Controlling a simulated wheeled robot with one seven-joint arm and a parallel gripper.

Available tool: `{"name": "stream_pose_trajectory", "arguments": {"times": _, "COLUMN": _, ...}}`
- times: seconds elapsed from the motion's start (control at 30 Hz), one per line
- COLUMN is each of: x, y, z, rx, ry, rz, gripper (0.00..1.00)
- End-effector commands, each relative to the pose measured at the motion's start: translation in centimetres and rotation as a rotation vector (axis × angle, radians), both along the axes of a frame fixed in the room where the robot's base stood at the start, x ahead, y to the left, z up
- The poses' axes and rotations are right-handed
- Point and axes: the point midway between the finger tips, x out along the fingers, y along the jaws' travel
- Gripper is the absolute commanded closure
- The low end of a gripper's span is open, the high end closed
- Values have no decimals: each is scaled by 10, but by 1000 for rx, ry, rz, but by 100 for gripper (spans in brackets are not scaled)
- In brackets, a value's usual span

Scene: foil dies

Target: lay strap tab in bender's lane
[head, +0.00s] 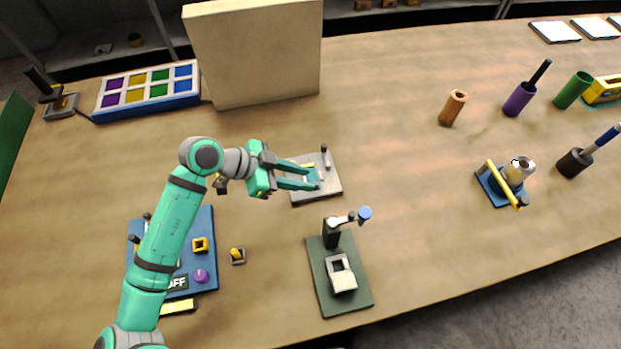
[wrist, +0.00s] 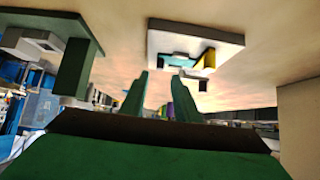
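A light grey plate fixture (head: 328,191) with a short dark-knobbed post, a teal strip and a small yellow part stands mid-table; it looks like the bender. It also shows in the wrist view (wrist: 225,42), with a teal piece (wrist: 180,61) and a yellow block (wrist: 206,62) on it. My gripper (head: 313,179) reaches over this plate from the left, partly covering it. In the wrist view its two green fingers (wrist: 160,76) stand apart with nothing visible between them. I cannot tell for sure which piece is the strap tab; the teal piece may be it.
A dark green press (head: 326,268) stands in front of the plate. A blue panel (head: 203,222) lies behind my arm. A beige box (head: 255,60) and a colored-cell tray (head: 148,112) stand at the back.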

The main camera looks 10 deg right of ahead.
Motion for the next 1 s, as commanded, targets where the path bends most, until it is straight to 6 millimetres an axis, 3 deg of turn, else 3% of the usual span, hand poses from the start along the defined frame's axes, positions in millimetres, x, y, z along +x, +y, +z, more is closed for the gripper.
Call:
{"name": "stream_pose_trajectory", "arguments": {"times": 0.1, "x": 1, "y": 21, "z": 16, "rx": 4, "ry": -1, "rz": 3, "gripper": 71}}
{"name": "stream_pose_trajectory", "arguments": {"times": 0.4, "x": 1, "y": 54, "z": 46, "rx": 2, "ry": -1, "rz": -2, "gripper": 71}}
{"name": "stream_pose_trajectory", "arguments": {"times": 1.0, "x": 0, "y": 63, "z": 52, "rx": 0, "ry": 0, "rz": 0, "gripper": 71}}
